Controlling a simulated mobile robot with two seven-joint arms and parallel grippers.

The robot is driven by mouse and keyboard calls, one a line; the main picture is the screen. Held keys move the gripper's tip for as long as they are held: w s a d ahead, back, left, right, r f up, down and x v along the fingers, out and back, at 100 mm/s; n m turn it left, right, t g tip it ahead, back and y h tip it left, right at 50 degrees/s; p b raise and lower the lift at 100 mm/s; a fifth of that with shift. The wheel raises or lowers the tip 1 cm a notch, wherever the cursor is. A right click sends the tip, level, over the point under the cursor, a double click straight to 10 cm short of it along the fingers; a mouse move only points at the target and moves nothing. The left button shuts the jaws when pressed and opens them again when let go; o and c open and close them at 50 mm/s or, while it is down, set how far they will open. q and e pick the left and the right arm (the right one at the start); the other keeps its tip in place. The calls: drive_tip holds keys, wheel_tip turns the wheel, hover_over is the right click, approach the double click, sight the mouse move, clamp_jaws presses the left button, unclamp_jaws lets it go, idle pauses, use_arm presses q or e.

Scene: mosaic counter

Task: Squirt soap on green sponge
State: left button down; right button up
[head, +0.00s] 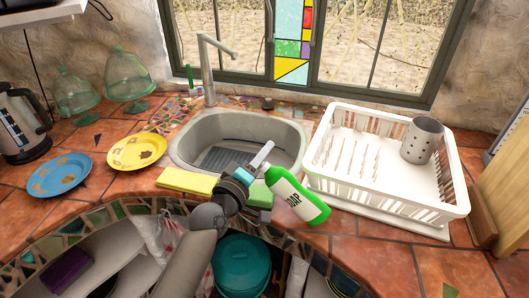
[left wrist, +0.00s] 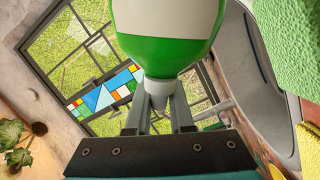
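The soap bottle (head: 297,197) is green with a white label reading SOAP, and it is tilted with its cap end toward the upper left. My left gripper (head: 261,158) is shut on its grey cap; the left wrist view shows the cap (left wrist: 160,95) between both fingers, with the green bottle (left wrist: 165,50) beyond. The green sponge (head: 261,197) lies on the counter's front edge by the sink, partly hidden behind my gripper and the bottle. It also shows large at the right of the left wrist view (left wrist: 285,40). My right gripper is not in view.
A yellow sponge (head: 187,180) lies left of my gripper. The sink (head: 285,138) is behind it. A white dish rack (head: 385,204) holding a metal cup (head: 422,139) stands right. Yellow (head: 137,151) and blue (head: 60,175) plates lie left. Open shelves are below the counter edge.

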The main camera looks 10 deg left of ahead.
use_arm(q)
wheel_tip(320, 180, down, 3)
drive_tip(key=n+b, duration=0.3)
drive_tip(key=n, duration=0.1)
drive_tip(key=shift+d+f+n, duration=0.1)
drive_tip(key=shift+n, duration=0.2)
drive_tip(key=shift+f+n, duration=0.25)
drive_tip(key=shift+n, duration=0.75)
drive_tip(key=shift+f+n, duration=0.1)
drive_tip(key=shift+n, duration=0.8)
drive_tip(key=shift+r+n+p, duration=0.25)
drive_tip(key=shift+n+p, duration=0.3)
drive_tip(key=shift+n, duration=0.05)
drive_tip(key=shift+n+p, duration=0.3)
drive_tip(key=shift+n, duration=0.5)
drive_tip(key=shift+f+n, duration=0.1)
drive_tip(key=shift+n, duration=0.2)
drive_tip(key=shift+s+a+f+n, duration=0.1)
drive_tip(key=shift+s+a+n, duration=0.3)
drive_tip(key=shift+a, duration=0.25)
drive_tip(key=shift+s+a+f+n, duration=0.1)
drive_tip(key=shift+s+a+n, duration=0.25)
drive_tip(key=shift+a, duration=0.35)
drive_tip(key=shift+s+a+f+n, duration=0.1)
drive_tip(key=shift+s+a+n, duration=0.2)
drive_tip(key=shift+a+n, duration=0.25)
drive_tip(key=shift+a, duration=0.15)
